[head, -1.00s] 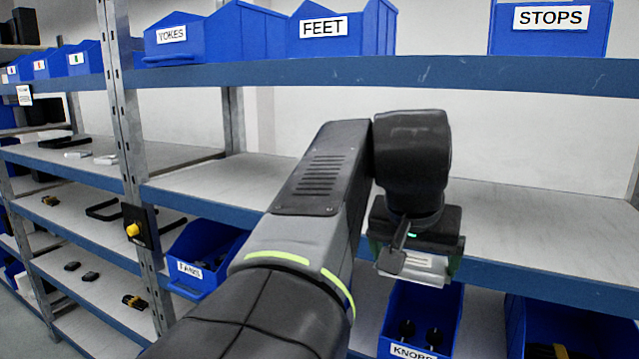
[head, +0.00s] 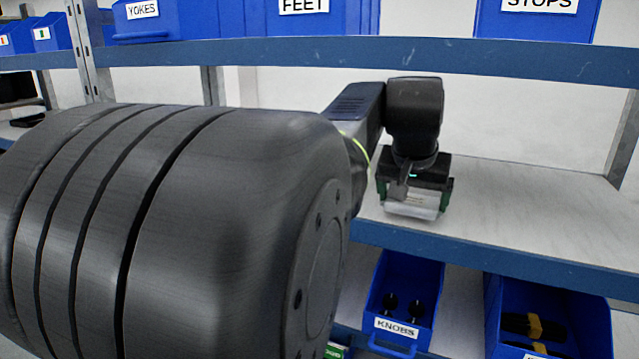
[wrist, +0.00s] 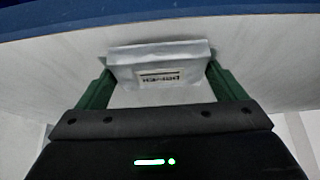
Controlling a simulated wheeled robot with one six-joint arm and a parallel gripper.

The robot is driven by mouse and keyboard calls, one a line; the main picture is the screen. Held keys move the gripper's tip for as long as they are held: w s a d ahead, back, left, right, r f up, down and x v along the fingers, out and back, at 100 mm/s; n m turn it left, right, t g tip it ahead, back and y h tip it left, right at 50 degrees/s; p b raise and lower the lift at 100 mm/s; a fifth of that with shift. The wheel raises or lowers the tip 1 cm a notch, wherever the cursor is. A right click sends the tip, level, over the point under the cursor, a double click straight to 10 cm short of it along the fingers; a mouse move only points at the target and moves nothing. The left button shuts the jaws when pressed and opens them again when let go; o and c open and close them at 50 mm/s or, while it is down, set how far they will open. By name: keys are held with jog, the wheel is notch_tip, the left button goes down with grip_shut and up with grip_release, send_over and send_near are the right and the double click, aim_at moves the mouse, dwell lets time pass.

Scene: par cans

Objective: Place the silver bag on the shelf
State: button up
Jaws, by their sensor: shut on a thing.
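The silver bag (head: 411,206) is a small pale silver packet held between the fingers of my gripper (head: 413,198). In the wrist view the bag (wrist: 160,60) shows a printed label, with the green fingers of my gripper (wrist: 160,88) on its two sides. The gripper points down at the front part of the middle shelf (head: 530,200), a pale board with a blue front edge. The bag is over or at the shelf surface, close behind the front edge. I cannot tell whether its underside touches the board.
A blue shelf beam (head: 450,58) runs above, with blue bins such as the STOPS bin (head: 535,25) on it. Below are the KNOBS bin (head: 404,300) and another blue bin (head: 550,315). The middle shelf is clear to the right of the gripper.

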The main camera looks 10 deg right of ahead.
aim_at(415, 195)
jog(key=shift+w+d, duration=0.2)
jog(key=shift+w, duration=0.2)
jog(key=shift+w+d+r+p, duration=0.1)
jog(key=shift+w+d+p, duration=0.25)
jog(key=shift+w, duration=0.2)
jog(key=shift+w+d+p, duration=0.3)
jog(key=shift+w+d, duration=0.05)
jog(key=shift+w, duration=0.2)
jog(key=shift+x, duration=0.9)
jog(key=shift+s+a, duration=0.15)
jog(key=shift+s, duration=0.1)
jog(key=shift+w+f, duration=0.1)
jog(key=shift+f, duration=0.1)
jog(key=o, duration=0.7)
jog(key=shift+o, duration=0.2)
